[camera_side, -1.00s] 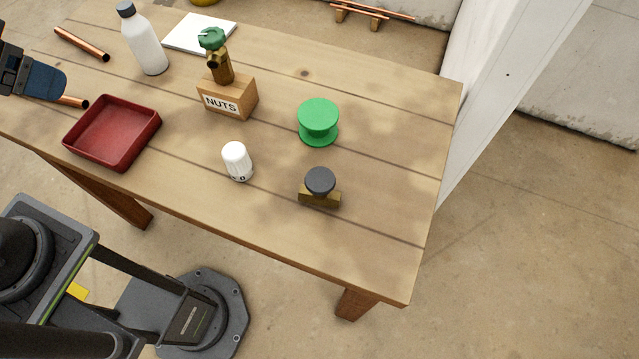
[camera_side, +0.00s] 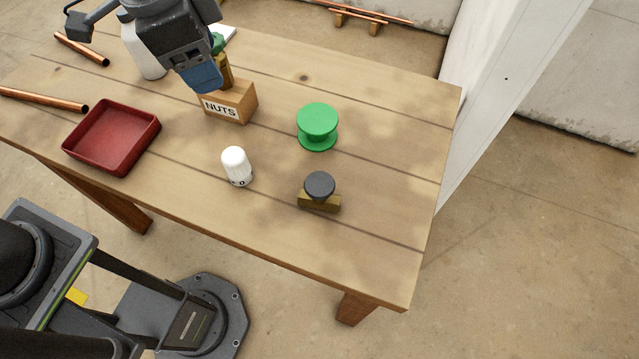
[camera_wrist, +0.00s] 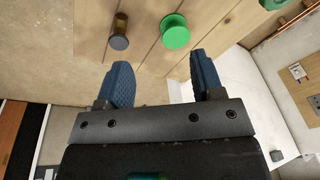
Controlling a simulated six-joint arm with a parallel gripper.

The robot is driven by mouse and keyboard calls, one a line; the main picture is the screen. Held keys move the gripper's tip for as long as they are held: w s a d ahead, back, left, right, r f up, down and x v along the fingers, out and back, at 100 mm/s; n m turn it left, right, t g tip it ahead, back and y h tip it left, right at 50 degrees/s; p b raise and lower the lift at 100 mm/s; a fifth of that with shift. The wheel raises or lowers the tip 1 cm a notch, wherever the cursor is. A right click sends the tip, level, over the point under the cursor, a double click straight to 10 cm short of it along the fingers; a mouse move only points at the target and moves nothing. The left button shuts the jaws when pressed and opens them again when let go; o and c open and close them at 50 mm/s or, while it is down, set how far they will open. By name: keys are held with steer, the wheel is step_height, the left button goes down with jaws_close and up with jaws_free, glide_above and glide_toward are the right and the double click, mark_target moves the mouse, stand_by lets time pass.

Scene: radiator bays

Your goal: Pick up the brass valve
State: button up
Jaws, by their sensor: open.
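A brass valve (camera_side: 312,202) with a round dark grey knob lies on the table's right part in the side view. It also shows near the top of the wrist view (camera_wrist: 121,24), beyond my left finger. A second brass fitting (camera_side: 223,70) with a green handle stands on the wooden NUTS box (camera_side: 232,103); it is partly hidden behind my gripper. My gripper (camera_side: 207,83) is open, in front of that fitting in the side view. In the wrist view my gripper (camera_wrist: 163,78) has its blue fingers apart with nothing between them.
A green spool (camera_side: 317,121) stands behind the dark-knobbed valve, and a white thermostat knob (camera_side: 236,165) stands to its left. A red tray (camera_side: 110,137), a white bottle (camera_side: 145,55) and copper pipes (camera_side: 80,48) are at left. The table's right end is clear.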

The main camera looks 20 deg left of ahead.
steer(key=d+f+m+g, duration=0.1)
steer(key=d+f+m, duration=0.2)
steer(key=d+f, duration=0.35)
steer(key=m+g+y, duration=0.1)
steer(key=m, duration=0.2)
glide_toward(317, 185)
step_height(317, 185, down, 8)
steer(key=shift+w+d+f, duration=0.1)
steer(key=shift+f, duration=1.35)
steer(key=shift+w+d+f, duration=0.1)
steer(key=shift+f, duration=1.35)
steer(key=shift+c, duration=0.2)
steer(key=shift+r, duration=0.1)
steer(key=c, duration=0.8)
